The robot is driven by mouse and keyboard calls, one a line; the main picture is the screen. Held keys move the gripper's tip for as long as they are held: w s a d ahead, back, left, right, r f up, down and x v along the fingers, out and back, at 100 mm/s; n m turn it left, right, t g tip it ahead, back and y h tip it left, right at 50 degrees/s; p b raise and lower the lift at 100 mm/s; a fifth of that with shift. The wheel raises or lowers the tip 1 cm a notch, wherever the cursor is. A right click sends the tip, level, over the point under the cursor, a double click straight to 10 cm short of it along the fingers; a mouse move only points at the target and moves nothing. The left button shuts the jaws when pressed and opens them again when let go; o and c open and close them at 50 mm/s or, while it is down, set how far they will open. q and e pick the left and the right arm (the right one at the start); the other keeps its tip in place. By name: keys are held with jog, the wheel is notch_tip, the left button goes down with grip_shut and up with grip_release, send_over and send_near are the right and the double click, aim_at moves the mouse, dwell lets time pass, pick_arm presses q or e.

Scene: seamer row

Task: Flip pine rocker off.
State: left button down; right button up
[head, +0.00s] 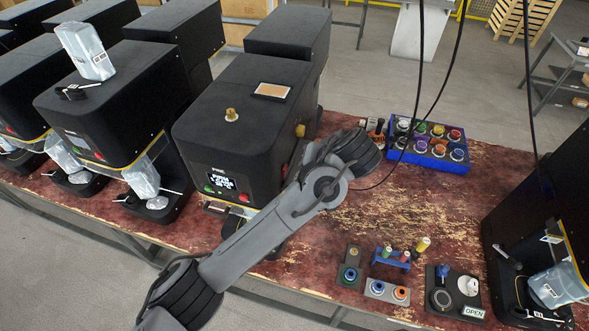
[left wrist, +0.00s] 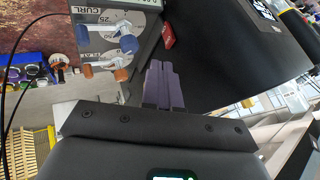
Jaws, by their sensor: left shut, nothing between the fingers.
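The black seamer (head: 255,95) in the middle of the head view has a small name label above its lit display, too small to read surely. In the left wrist view a red rocker (left wrist: 168,36) sits on the dark side of a machine (left wrist: 215,60); which way it is tipped I cannot tell. My left gripper (left wrist: 160,68) is shut and empty, its fingers pointing toward that side, a little below the rocker in the picture. Contact with it does not show. In the head view my left arm crosses in front of the seamer and hides the fingers. My right gripper is not in view.
Dials with blue and orange knobs (left wrist: 128,44) stand left of my fingers in the wrist view. A blue tray of coloured caps (head: 432,158) lies on the worn red bench (head: 400,215). Small fixtures (head: 387,290) stand at the front. Other black seamers flank both sides; cables hang above.

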aim_at(285, 172)
pick_arm(q)
jog(key=shift+f, duration=0.1)
jog(key=p+x, duration=0.2)
jog(key=x, duration=0.6)
jog(key=shift+w+a+f, duration=0.15)
jog(key=shift+a+f, duration=0.05)
jog(key=shift+w+a+f+p, duration=0.2)
jog(key=shift+w+f+p, duration=0.15)
jog(key=shift+f, duration=0.2)
jog(key=shift+a+r+p, duration=0.2)
jog(key=shift+a+p, duration=0.05)
jog(key=shift+p, duration=0.05)
jog(key=shift+w+a+f, duration=0.1)
